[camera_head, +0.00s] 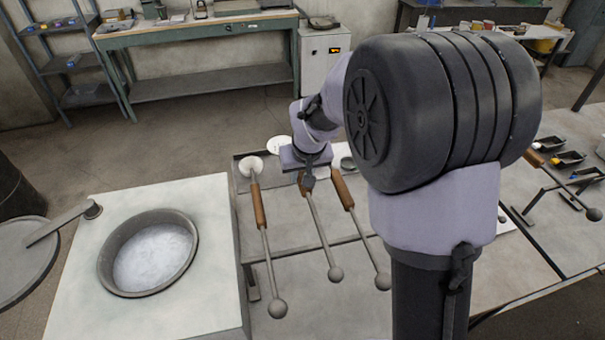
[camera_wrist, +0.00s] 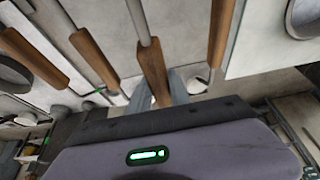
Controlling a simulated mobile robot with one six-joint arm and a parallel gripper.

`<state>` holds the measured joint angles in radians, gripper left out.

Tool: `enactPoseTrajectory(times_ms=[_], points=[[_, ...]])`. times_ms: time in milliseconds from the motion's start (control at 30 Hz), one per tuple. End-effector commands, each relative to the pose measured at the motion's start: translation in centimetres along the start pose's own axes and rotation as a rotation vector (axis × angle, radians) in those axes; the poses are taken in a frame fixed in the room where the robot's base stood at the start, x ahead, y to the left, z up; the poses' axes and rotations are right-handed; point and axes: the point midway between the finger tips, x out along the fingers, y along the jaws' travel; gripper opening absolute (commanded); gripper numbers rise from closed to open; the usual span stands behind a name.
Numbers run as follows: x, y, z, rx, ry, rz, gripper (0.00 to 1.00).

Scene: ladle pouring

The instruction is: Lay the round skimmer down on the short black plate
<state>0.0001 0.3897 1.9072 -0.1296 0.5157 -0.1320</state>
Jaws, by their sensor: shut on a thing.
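Three long tools with wooden handles, steel rods and ball ends lie side by side on the bench in the head view. My gripper (camera_head: 308,182) points down and is shut on the wooden handle of the middle tool (camera_head: 321,231). The wrist view shows this handle (camera_wrist: 152,73) between the jaws. A pale round disc (camera_head: 280,144) shows just beyond my wrist, roughly in line with the held tool. My wrist hides the join, so I cannot tell whether it is the skimmer's head. I cannot make out the short black plate for certain.
A left tool (camera_head: 265,240) and a right tool (camera_head: 362,236) lie close on either side. A furnace with a round opening (camera_head: 150,258) stands left. Small dark trays (camera_head: 569,158) with coloured contents sit far right. My arm hides much of the bench between.

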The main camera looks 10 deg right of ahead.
Motion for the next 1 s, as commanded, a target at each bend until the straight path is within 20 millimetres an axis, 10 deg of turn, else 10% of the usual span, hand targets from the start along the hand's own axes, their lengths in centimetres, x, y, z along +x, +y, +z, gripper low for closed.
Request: enactPoseTrajectory(times_ms=[1000], points=[[7.7, 0.0, 3.2, 0.0, 0.002, 0.0, 0.0]])
